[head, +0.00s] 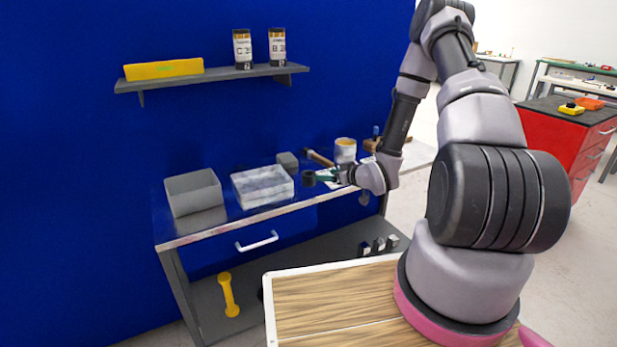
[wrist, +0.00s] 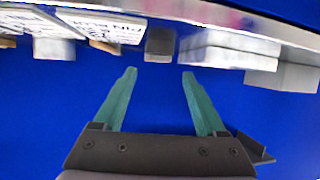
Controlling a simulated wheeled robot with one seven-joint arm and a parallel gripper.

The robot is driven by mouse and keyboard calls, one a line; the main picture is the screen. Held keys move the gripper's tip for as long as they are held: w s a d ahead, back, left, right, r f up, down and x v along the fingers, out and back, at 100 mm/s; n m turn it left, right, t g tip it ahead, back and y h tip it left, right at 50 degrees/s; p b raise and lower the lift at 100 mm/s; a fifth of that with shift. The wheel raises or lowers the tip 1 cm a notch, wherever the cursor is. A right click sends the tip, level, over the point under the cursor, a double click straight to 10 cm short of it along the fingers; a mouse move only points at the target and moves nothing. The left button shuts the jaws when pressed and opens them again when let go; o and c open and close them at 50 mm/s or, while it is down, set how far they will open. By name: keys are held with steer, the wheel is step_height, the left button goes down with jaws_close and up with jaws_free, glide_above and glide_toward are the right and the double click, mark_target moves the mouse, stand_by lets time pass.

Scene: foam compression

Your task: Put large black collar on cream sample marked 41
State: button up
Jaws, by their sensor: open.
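A short, dark round piece (head: 309,178), which looks like the black collar, shows at the tip of my gripper (head: 325,177) in the head view. I cannot tell from that view whether they touch. In the wrist view my gripper (wrist: 158,74) has its two green fingers wide apart, with nothing clasped between them. A dark block-like shape (wrist: 160,43) lies just beyond the fingertips there; I cannot tell whether it is the collar or the grey block. No cream sample with a readable 41 shows; my arm hides part of the bench's right side.
A grey bin (head: 194,193), a white tray (head: 262,187) and a grey block (head: 287,160) stand on the bench left of my gripper. A hammer (head: 319,157) and a white can (head: 345,150) are behind. A shelf (head: 215,77) with two jars hangs above.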

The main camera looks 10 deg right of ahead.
mark_target(306, 174)
steer(key=x, duration=1)
steer(key=shift+w+a+f, duration=0.2)
steer(key=shift+w, duration=0.1)
jaws_close()
steer(key=shift+r, duration=0.1)
